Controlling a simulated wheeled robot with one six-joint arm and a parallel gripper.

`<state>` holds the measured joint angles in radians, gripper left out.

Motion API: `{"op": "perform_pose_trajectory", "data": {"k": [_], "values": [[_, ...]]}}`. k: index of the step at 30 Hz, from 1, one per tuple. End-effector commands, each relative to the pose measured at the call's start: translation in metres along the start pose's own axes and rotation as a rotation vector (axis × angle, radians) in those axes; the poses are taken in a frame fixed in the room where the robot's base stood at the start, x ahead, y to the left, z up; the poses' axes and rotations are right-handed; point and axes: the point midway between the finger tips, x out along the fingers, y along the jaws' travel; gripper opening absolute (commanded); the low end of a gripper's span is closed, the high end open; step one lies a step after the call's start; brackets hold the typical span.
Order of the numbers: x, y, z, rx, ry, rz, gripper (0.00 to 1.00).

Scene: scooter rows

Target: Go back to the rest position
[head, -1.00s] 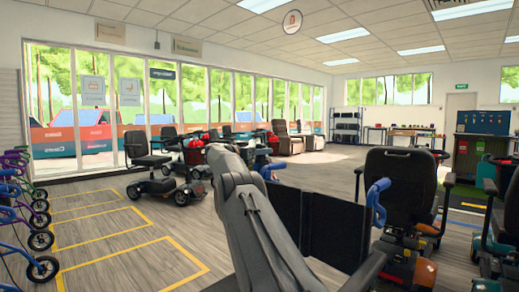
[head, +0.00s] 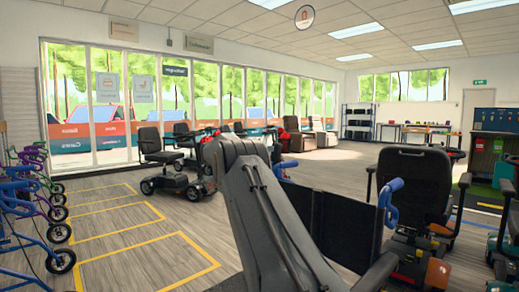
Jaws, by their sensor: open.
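My gripper and arm do not show in the head view, so I cannot see what the gripper is near or how it stands. The task names no object. The head view looks across a showroom of mobility scooters. A large grey padded seat back (head: 232,205) with an armrest stands close in front, tilted, and hides part of the floor behind it.
A dark folding wheelchair back (head: 335,222) with blue grips stands just beyond. Black scooter seats (head: 412,185) crowd the right. Rollators (head: 45,215) line the left edge. Yellow-marked floor bays (head: 120,225) are open at left.

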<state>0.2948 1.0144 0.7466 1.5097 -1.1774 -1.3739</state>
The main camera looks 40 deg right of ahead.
Motion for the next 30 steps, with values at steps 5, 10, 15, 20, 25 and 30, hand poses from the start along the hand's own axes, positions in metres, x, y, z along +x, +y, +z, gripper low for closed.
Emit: {"op": "perform_pose_trajectory", "data": {"k": [5, 10, 15, 20, 25, 30], "values": [[-0.009, 0.001, 0.001, -0.002, -0.001, 0.001, 0.56], [-0.01, 0.001, 0.001, -0.001, 0.0, 0.001, 0.56], [-0.01, 0.0, 0.001, -0.001, 0.0, 0.001, 0.56], [-0.01, 0.0, 0.001, -0.001, -0.001, 0.0, 0.56], [-0.024, -0.013, -0.01, 0.006, 0.012, -0.061, 0.56], [-0.079, -0.059, -0.039, 0.024, 0.041, -0.293, 0.56]]}}
